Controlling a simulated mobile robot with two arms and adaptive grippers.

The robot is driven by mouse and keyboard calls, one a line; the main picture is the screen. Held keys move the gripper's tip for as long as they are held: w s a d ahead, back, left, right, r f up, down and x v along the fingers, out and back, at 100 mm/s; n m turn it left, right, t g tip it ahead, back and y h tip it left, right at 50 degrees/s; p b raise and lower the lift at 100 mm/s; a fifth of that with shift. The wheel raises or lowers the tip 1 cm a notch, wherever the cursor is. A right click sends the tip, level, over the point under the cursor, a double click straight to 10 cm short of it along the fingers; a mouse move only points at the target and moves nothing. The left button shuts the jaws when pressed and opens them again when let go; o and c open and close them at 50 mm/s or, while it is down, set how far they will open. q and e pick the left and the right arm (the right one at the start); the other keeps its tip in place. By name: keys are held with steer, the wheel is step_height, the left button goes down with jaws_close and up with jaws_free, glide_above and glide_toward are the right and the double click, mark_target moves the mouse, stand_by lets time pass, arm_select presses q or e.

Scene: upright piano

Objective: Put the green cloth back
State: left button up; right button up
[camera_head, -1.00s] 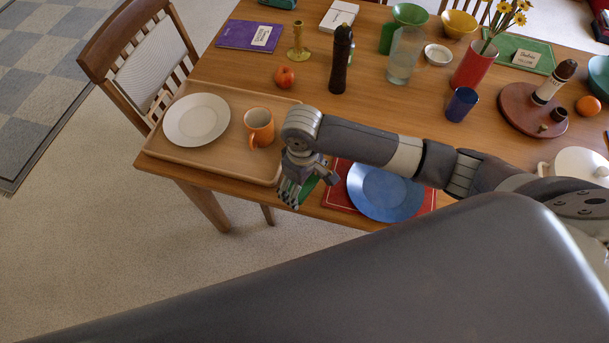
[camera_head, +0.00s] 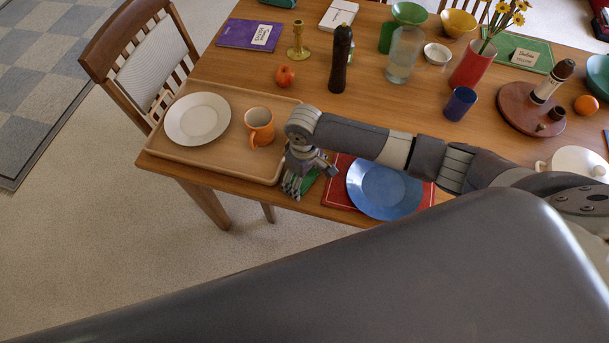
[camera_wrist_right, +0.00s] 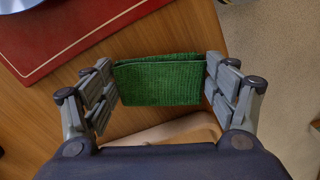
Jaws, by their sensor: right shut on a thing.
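The green cloth (camera_wrist_right: 160,82) is a folded, ribbed piece spanning the space between the fingers of my right gripper (camera_wrist_right: 160,70) in the right wrist view. The right gripper is shut on it. In the head view the right gripper (camera_head: 299,184) hangs at the table's front edge, between the wooden tray and the red placemat. Only a small green part of the cloth (camera_head: 309,181) shows there beside the fingers. Whether the cloth touches the table is hard to tell. My left gripper is not in view.
The wooden tray (camera_head: 165,150) with a white plate (camera_head: 197,119) and orange mug (camera_head: 259,126) is left of the gripper. The red placemat (camera_head: 338,195) with a blue plate (camera_head: 383,189) is to its right. A pepper mill (camera_head: 340,60) and apple (camera_head: 285,76) stand behind.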

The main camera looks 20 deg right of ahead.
steer(key=o, duration=0.9)
steer(key=shift+o, duration=0.6)
step_height(320, 180, up, 12)
steer(key=shift+r, duration=0.15)
